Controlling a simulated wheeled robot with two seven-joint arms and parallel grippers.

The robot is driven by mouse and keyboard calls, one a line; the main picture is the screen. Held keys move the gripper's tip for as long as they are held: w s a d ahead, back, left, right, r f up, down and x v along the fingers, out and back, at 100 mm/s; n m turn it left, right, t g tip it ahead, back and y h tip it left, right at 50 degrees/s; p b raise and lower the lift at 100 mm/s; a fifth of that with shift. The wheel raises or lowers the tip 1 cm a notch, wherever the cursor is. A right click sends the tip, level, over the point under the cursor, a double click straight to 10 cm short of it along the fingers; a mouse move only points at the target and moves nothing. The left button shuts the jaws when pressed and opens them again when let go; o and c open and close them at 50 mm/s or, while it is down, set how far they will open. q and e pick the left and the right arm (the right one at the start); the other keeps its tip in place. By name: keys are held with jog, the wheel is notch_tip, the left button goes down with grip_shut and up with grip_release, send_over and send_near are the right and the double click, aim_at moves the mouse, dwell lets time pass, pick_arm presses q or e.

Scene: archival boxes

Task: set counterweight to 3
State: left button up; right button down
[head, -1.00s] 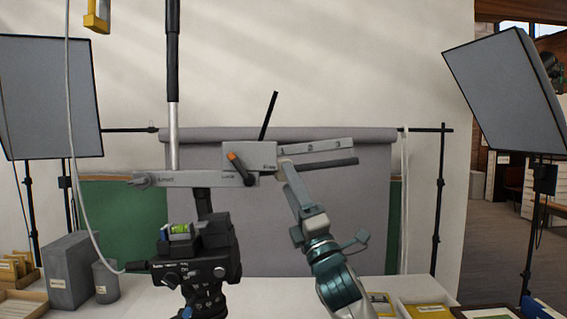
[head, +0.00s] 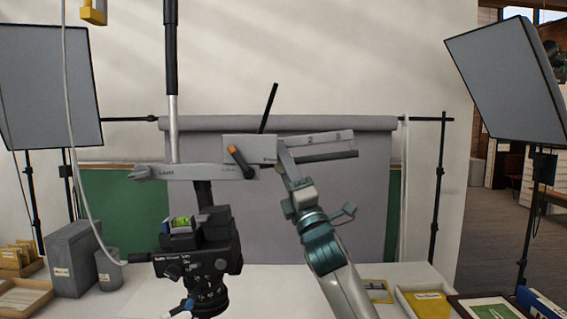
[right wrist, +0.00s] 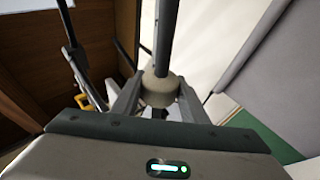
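A grey camera arm on a black geared head carries a scale plate (head: 325,138) with marks, of which two show. Below the plate runs a black rod (head: 335,156). My right gripper (head: 284,152) is at the left end of the plate and rod, beside the grey block (head: 250,149) with the orange lever. In the right wrist view a cream round counterweight (right wrist: 160,89) sits on the rod (right wrist: 166,40), between my two fingers, which appear closed against its sides. In the head view the gripper hides the counterweight and the left part of the scale. My left gripper is out of view.
A black geared head (head: 200,255) with a bubble level stands at left centre. Grey boxes (head: 82,256) and trays stand at lower left. Yellow and green folders (head: 428,300) lie at lower right. Softbox lights (head: 508,80) flank the grey backdrop.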

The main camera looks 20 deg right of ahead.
aim_at(345, 156)
jog(key=s+d, duration=0.1)
jog(key=d, duration=0.3)
jog(key=s+d+r, duration=0.1)
jog(key=d, duration=0.4)
jog(key=s+d, duration=0.2)
jog(key=d, duration=0.2)
jog(key=shift+d+r, duration=0.35)
jog(key=shift+d, duration=0.05)
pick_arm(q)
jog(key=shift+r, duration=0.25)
pick_arm(e)
jog(key=c, duration=1)
grip_release()
jog(key=shift+c, duration=0.2)
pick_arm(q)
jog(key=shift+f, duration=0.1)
pick_arm(e)
jog(key=shift+f, duration=0.1)
pick_arm(q)
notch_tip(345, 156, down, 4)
jog(key=b, duration=0.4)
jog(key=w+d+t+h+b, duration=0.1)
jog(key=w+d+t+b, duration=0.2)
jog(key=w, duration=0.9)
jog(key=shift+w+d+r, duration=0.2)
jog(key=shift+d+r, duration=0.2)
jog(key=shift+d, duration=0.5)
pick_arm(e)
jog(key=v, duration=1.7)
jog(key=shift+s, duration=0.2)
